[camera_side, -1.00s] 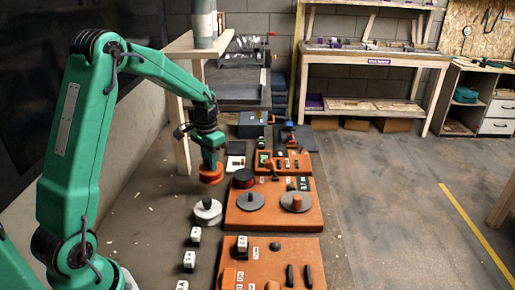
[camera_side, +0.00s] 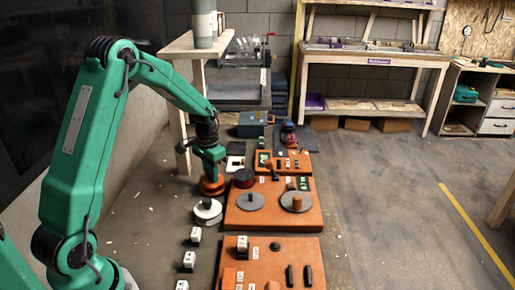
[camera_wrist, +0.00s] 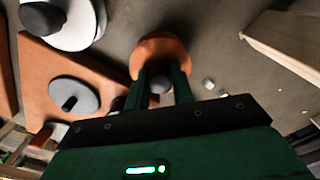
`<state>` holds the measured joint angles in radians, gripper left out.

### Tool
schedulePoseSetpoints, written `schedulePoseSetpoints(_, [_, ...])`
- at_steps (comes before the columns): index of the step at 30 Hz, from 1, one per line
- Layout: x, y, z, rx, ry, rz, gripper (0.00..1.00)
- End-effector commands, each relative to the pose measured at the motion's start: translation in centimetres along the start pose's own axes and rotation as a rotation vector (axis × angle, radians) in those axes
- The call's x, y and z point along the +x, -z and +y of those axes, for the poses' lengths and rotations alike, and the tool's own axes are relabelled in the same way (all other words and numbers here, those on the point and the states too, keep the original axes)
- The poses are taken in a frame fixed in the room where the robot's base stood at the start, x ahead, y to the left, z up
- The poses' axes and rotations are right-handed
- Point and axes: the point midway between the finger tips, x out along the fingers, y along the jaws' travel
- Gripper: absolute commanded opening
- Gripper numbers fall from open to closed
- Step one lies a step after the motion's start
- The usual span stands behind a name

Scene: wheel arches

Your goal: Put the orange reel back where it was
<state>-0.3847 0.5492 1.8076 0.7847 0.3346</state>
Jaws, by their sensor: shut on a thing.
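The orange reel (camera_side: 211,187) hangs under my gripper (camera_side: 211,176), low over the grey floor, behind a pale disc with a dark knob (camera_side: 207,213). In the wrist view the reel (camera_wrist: 160,44) shows as an orange round with a grey knob in its middle. My gripper's dark green fingers (camera_wrist: 162,86) are shut on that knob. I cannot tell whether the reel's underside touches the floor. The pale disc also shows in the wrist view (camera_wrist: 84,32), apart from the reel.
Small white blocks (camera_side: 195,234) stand nearer. A wooden table leg (camera_side: 183,155) stands behind left.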

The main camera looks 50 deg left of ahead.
Motion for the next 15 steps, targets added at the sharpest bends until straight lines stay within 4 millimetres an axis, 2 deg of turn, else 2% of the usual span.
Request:
schedulePoseSetpoints(13, [0.29, 0.00, 0.00, 0.000, 0.000, -0.001, 0.00])
schedulePoseSetpoints(14, [0.29, 0.00, 0.00, 0.000, 0.000, 0.000, 0.28])
schedulePoseSetpoints(15, [0.28, 0.00, 0.00, 0.000, 0.000, 0.000, 0.36])
